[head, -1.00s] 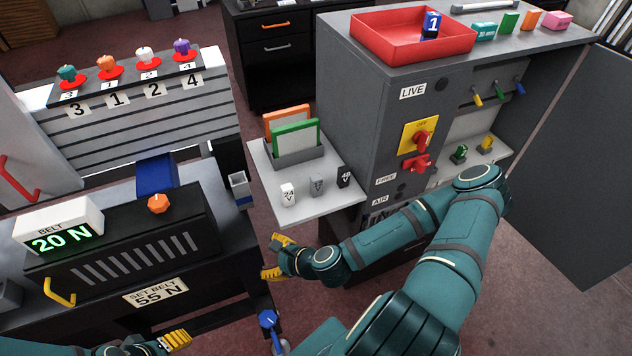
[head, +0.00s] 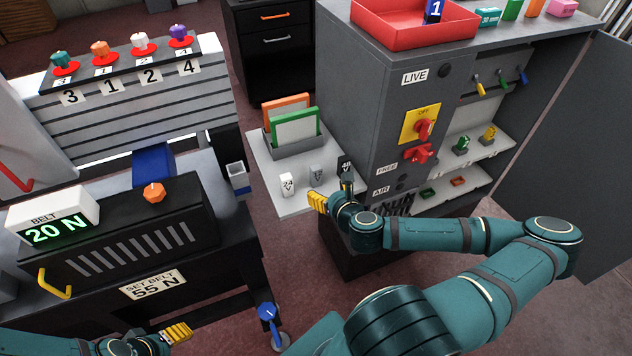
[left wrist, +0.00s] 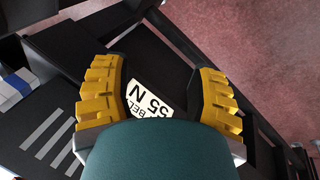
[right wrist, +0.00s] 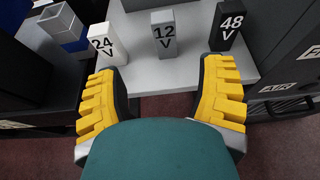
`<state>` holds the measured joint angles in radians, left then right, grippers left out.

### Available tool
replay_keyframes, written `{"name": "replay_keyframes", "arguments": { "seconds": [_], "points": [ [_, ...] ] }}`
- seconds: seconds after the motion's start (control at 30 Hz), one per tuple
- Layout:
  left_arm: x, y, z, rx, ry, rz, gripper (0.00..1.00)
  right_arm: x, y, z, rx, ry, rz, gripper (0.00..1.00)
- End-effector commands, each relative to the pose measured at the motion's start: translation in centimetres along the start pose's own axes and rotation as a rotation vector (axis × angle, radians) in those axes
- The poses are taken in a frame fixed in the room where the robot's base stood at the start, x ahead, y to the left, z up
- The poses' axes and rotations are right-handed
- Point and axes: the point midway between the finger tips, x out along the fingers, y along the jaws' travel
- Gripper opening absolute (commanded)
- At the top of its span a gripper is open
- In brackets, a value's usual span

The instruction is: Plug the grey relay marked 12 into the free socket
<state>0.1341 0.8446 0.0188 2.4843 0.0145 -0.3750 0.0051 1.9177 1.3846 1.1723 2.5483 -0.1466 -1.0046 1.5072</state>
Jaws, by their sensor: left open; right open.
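The grey relay marked 12 V (head: 317,173) stands upright on the pale side shelf (head: 262,160), between the white 24 V relay (head: 287,183) and the black 48 V relay (head: 346,164). It shows upright and centred in the right wrist view (right wrist: 163,38). My right gripper (head: 333,193) is open and empty at the shelf's front edge. In the right wrist view its fingers (right wrist: 160,80) point toward the grey relay, apart from it. My left gripper (head: 176,336) is open and empty low at the left, by the 55 N sign (left wrist: 150,100). I cannot make out a free socket.
The grey cabinet (head: 350,110) with red switches (head: 418,153) stands right of the shelf. Its open door (head: 570,140) is at far right. A holder with orange and green cards (head: 296,125) is behind the relays. The black belt machine (head: 130,245) fills the left.

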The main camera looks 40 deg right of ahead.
Motion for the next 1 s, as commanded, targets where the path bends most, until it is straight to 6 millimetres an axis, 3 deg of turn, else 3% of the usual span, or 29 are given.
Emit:
{"name": "replay_keyframes", "arguments": {
  "seconds": [0.03, 0.47, 0.6, 0.87, 1.0],
  "points": [
    [1.1, -0.4, 0.2, 0.001, -0.002, -0.001, 0.58, 0.6, 0.0, -0.4, -0.002, -0.001, 0.0, 0.69],
    [5.4, -1.9, 2.1, 0.013, -0.037, 0.001, 0.58, 3.1, 0.1, -0.4, -0.003, -0.001, 0.002, 0.69],
    [5.2, -1.9, 2.1, 0.013, -0.04, 0.001, 0.58, 5.0, 0.0, 0.0, -0.001, 0.0, 0.001, 0.69],
    [5.5, -2.0, 2.3, 0.014, -0.042, 0.002, 0.58, 6.7, -0.2, 0.1, -0.001, 0.0, 0.001, 0.69],
    [6.0, -2.2, 2.5, 0.015, -0.046, 0.002, 0.58, 8.8, -0.7, 0.1, -0.002, -0.001, 0.001, 0.69]
  ]
}}
